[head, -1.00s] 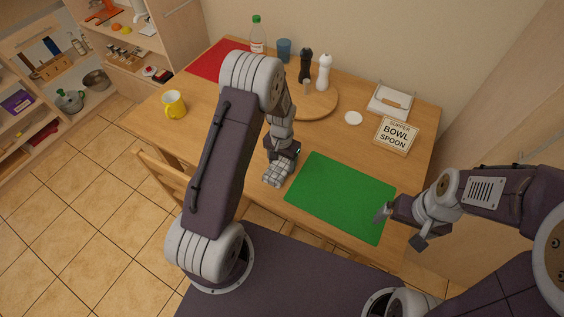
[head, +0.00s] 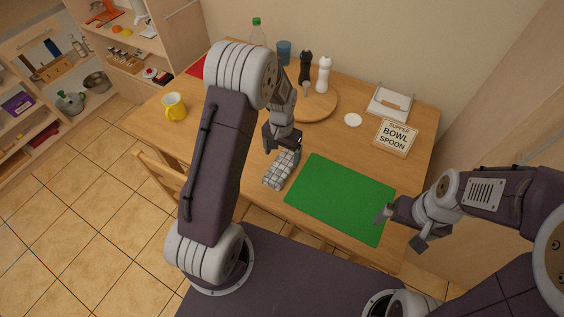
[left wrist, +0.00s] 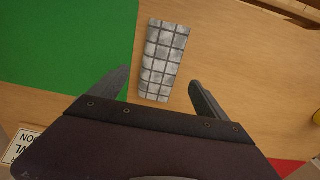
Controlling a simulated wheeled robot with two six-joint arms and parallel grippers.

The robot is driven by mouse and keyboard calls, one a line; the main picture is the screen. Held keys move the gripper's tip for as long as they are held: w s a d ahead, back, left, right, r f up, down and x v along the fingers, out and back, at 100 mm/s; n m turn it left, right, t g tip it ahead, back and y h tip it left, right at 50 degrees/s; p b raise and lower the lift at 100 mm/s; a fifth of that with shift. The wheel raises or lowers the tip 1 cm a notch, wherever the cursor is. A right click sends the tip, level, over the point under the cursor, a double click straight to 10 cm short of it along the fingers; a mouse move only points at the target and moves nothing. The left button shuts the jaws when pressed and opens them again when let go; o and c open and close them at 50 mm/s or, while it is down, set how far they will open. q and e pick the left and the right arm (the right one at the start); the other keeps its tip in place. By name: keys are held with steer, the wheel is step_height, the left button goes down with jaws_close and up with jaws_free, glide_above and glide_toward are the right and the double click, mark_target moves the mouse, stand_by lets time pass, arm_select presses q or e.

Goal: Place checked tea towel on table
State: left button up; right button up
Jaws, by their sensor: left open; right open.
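The checked tea towel (head: 282,170), grey-white with dark lines and folded into a narrow strip, lies on the wooden table (head: 220,133) just left of the green mat. In the left wrist view the towel (left wrist: 163,61) lies flat on the wood, apart from the mat. My left gripper (head: 283,147) is open and empty, above and behind the towel's far end. In the left wrist view its two fingers (left wrist: 158,88) stand apart, with the towel's near end between them in the picture. My right gripper (head: 384,216) is open and empty over the green mat's right edge.
The green mat (head: 340,198) lies at the front right of the table. Behind are a round wooden board (head: 318,105) with pepper and salt mills, a white saucer (head: 353,120), a sign (head: 396,137) and a white holder (head: 390,101). A yellow mug (head: 174,106) stands at the left.

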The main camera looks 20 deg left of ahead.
mark_target(282, 166)
arm_select(q)
step_height(282, 166, up, 6)
steer(key=s+r+n, duration=0.1)
steer(key=s, duration=0.6)
steer(key=s+d+r+t, duration=0.1)
steer(key=s, duration=0.7)
steer(key=shift+d+r+n, duration=0.3)
steer(key=shift+r+n, duration=0.1)
